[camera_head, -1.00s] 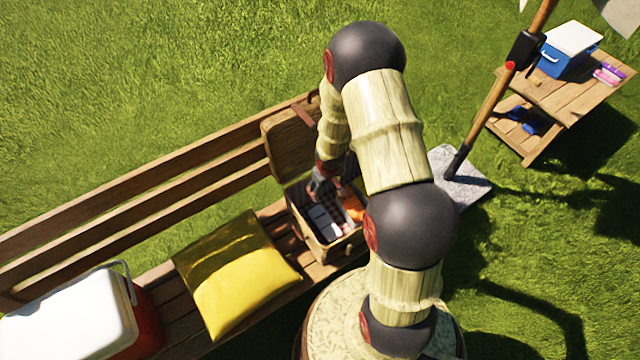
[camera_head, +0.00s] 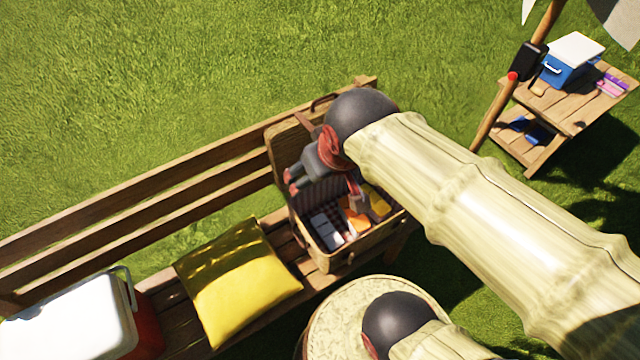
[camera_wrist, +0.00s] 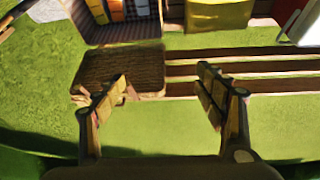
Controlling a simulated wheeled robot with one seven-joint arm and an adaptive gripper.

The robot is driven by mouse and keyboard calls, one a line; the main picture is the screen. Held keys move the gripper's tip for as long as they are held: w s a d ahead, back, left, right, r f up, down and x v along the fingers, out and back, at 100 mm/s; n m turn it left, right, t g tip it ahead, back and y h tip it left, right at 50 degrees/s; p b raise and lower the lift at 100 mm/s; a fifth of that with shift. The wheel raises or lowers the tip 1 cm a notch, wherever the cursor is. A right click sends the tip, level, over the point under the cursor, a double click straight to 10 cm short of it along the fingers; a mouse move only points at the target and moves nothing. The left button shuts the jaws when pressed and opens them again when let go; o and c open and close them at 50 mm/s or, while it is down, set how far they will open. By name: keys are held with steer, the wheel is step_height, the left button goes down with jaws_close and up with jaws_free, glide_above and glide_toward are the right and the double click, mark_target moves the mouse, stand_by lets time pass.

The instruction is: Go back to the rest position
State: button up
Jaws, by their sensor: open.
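My gripper (camera_wrist: 165,90) is open in the wrist view, with its two fingers apart and nothing between them. In the head view my gripper (camera_head: 318,180) is up near the raised lid of the picnic basket (camera_head: 362,244), above the bench. The basket stands open on the bench, with white, orange and yellow items on a checkered lining inside. The basket's opening also shows at the top of the wrist view, with the woven lid (camera_wrist: 120,70) below it.
A yellow cushion (camera_head: 240,285) and a red cooler with a white lid (camera_head: 70,320) are on the wooden bench (camera_head: 130,215). A small wooden table (camera_head: 585,105) with a blue cooler (camera_head: 572,62) stands at the upper right. A pole (camera_head: 495,115) stands beside it. Open grass lies behind the bench.

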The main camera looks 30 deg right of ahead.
steer(key=shift+y, duration=0.3)
steer(key=s, duration=0.1)
steer(key=s+a+r, duration=0.1)
steer(key=s+a, duration=0.1)
steer(key=shift+s+r, duration=0.15)
steer(key=shift+s, duration=0.25)
steer(key=shift+r, duration=0.1)
steer(key=shift+c, duration=0.6)
